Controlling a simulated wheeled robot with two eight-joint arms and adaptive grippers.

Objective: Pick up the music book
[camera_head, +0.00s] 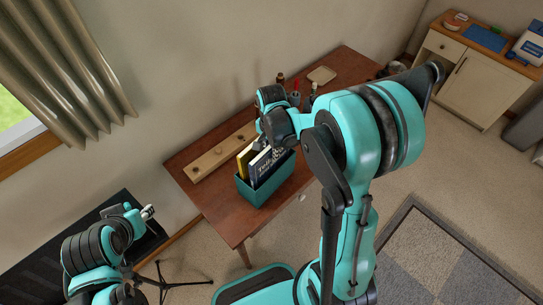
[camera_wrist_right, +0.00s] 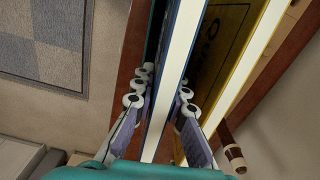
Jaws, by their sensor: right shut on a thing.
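A teal box (camera_head: 262,194) stands on the wooden table with upright books in it. One is a dark blue book (camera_head: 262,168) with white lettering, and a yellow book (camera_head: 243,161) is beside it. I cannot tell from the lettering which is the music book. My right gripper (camera_wrist_right: 162,100) is shut on the blue book (camera_wrist_right: 176,75), one finger on each side of its white page edge. The yellow book (camera_wrist_right: 222,50) is to the right, outside the fingers. The head view shows the right gripper above the box, its fingertips mostly hidden. My left gripper (camera_head: 147,212) is at lower left, away from the books.
The wooden table (camera_head: 215,208) also bears a long wooden board (camera_head: 208,160), small bottles (camera_head: 313,92) and a tray (camera_head: 321,75) at the back. A black stand (camera_head: 165,283) is at lower left. A cabinet (camera_head: 467,80) stands at far right.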

